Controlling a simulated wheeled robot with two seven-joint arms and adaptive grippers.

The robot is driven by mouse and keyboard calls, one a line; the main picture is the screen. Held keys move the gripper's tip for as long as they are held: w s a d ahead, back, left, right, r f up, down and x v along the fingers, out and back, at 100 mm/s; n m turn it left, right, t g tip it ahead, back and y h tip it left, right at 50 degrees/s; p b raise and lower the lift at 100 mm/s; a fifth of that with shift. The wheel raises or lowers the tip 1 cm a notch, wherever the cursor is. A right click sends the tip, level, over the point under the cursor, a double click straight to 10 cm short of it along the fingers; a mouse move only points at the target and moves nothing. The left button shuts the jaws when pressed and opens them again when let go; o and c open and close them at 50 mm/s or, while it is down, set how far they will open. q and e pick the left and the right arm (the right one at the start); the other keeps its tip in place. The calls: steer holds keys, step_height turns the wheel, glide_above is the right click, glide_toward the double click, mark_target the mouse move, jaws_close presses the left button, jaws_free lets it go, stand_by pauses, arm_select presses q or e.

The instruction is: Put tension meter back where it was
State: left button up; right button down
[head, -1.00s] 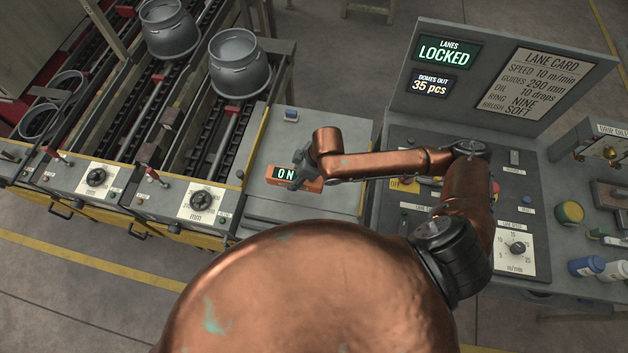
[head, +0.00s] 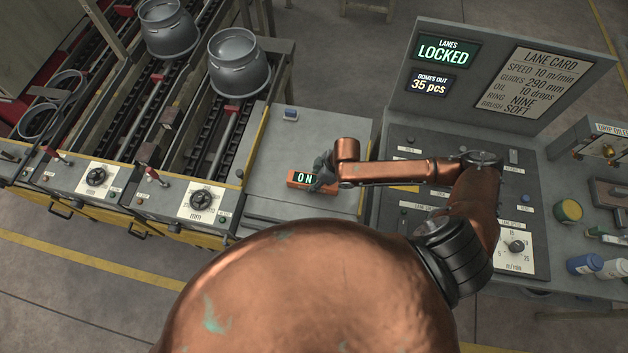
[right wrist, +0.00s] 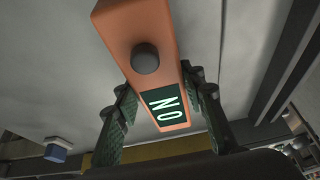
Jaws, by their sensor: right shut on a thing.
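The tension meter (head: 300,178) is a small orange box with a dark display reading "0 N". My right gripper (head: 322,177) is at its right end, over the grey top between the lanes and the control desk. In the right wrist view the meter (right wrist: 147,50) lies between the two dark green fingers (right wrist: 162,108), with a round dark knob on its face. The gripper is shut on the meter. Whether the meter touches the surface below is hard to tell. My left gripper does not show in either view.
The grey top (head: 262,150) around the meter is mostly clear, with a small blue-capped item (head: 291,114) at its back. Two grey metal domes (head: 235,62) stand on the lanes at left. The control desk with its locked-lanes screen (head: 446,51) is at right.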

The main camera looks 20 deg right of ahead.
steer(key=c, duration=1.3)
jaws_free()
steer(key=shift+f, duration=0.1)
steer(key=shift+o, duration=0.2)
steer(key=v, duration=1.2)
